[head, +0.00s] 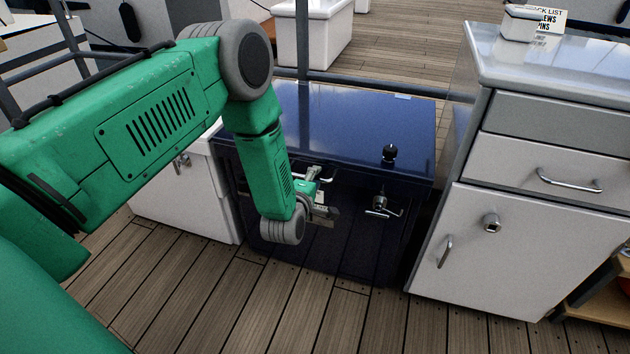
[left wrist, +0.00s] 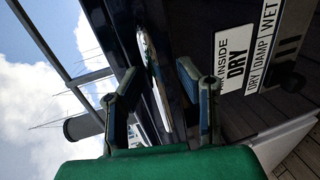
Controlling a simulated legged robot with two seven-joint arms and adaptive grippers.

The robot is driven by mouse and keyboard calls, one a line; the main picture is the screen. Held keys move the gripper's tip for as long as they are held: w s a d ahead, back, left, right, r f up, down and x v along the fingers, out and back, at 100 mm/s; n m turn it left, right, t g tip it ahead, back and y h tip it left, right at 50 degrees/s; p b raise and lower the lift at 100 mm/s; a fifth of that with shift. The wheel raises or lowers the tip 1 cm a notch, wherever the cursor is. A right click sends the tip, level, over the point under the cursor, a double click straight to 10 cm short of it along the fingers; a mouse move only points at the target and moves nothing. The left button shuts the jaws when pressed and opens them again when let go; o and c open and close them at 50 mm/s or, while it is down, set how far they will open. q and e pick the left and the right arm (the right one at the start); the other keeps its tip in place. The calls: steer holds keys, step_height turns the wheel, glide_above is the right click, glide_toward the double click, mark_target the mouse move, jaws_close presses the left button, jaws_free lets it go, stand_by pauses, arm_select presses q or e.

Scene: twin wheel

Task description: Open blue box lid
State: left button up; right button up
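The dark blue box (head: 360,245) stands on the deck in the middle of the head view, its glossy lid (head: 350,115) lying flat and closed. My left gripper (head: 318,188) is at the upper front of the box, left of the latch, partly hidden by my wrist. In the left wrist view, its fingers (left wrist: 158,72) are apart on either side of a shiny metal handle (left wrist: 153,75). Contact cannot be told. My right gripper is out of view.
A white cabinet (head: 520,240) with drawers stands close on the right, a low white box (head: 185,205) on the left. A metal rail (head: 380,84) runs behind the blue box. A label plate (left wrist: 236,60) is on the box front. Planked deck (head: 290,315) in front is clear.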

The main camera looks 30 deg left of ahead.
arm_select(q)
jaws_close()
steer(key=shift+r, duration=0.1)
steer(key=w+r+g+p, duration=0.1)
steer(key=w+r+p, duration=0.1)
steer(key=r+p, duration=0.7)
steer(key=w+a+r+g+p, duration=0.1)
steer(key=w+r+g+p, duration=0.1)
steer(key=r+p, duration=0.8)
steer(key=shift+w+r+h, duration=0.4)
steer(key=shift+w+r, duration=0.05)
steer(key=shift+r, duration=2.7)
